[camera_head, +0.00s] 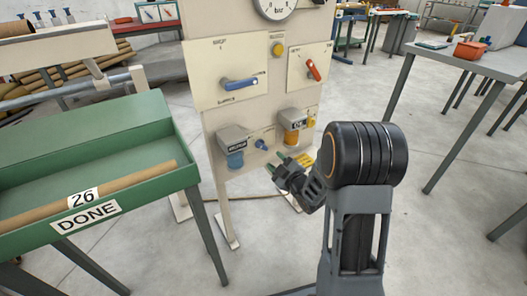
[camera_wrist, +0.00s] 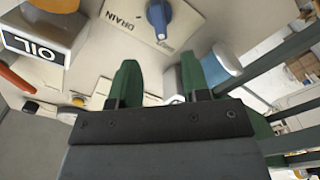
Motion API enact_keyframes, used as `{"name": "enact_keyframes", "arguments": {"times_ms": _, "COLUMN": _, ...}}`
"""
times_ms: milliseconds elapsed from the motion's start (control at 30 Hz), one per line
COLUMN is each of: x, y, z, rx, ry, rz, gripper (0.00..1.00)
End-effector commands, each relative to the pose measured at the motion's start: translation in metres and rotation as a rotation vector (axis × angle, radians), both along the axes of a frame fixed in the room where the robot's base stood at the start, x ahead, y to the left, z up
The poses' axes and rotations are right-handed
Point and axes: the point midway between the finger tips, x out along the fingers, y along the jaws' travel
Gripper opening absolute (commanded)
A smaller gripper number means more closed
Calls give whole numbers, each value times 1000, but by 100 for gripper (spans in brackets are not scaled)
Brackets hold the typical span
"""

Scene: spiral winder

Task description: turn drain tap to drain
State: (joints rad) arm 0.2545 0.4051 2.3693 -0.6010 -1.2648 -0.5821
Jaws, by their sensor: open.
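The drain tap (camera_wrist: 159,18) is a small blue knob on a cream plate marked DRAIN (camera_wrist: 122,22), at the top of the wrist view. In the head view the tap (camera_head: 261,144) sits low on the cream panel, between two bowl units. My gripper (camera_wrist: 159,64) has two green fingers, spread apart with nothing between them. The tap lies beyond the fingertips, roughly in line with the gap, and is not touched. In the head view my gripper (camera_head: 273,172) is below and slightly right of the tap, in front of the panel.
A unit with a blue bowl (camera_head: 235,160) is left of the tap; an OIL unit (camera_wrist: 38,42) with an orange bowl (camera_head: 291,137) is right of it. Above are a blue lever (camera_head: 238,84) and a red lever (camera_head: 313,69). A green DONE tray (camera_head: 120,170) stands left.

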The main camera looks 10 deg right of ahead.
Motion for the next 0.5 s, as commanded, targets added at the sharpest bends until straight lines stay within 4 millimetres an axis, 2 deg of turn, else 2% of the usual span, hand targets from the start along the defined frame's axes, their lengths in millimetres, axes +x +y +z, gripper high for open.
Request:
{"name": "enact_keyframes", "arguments": {"times_ms": 200, "x": 40, "y": 14, "z": -2, "rx": 1, "ry": 0, "rz": 1, "gripper": 43}}
{"name": "enact_keyframes", "arguments": {"times_ms": 500, "x": 74, "y": 25, "z": -1, "rx": 1, "ry": 0, "rz": 0, "gripper": 43}}
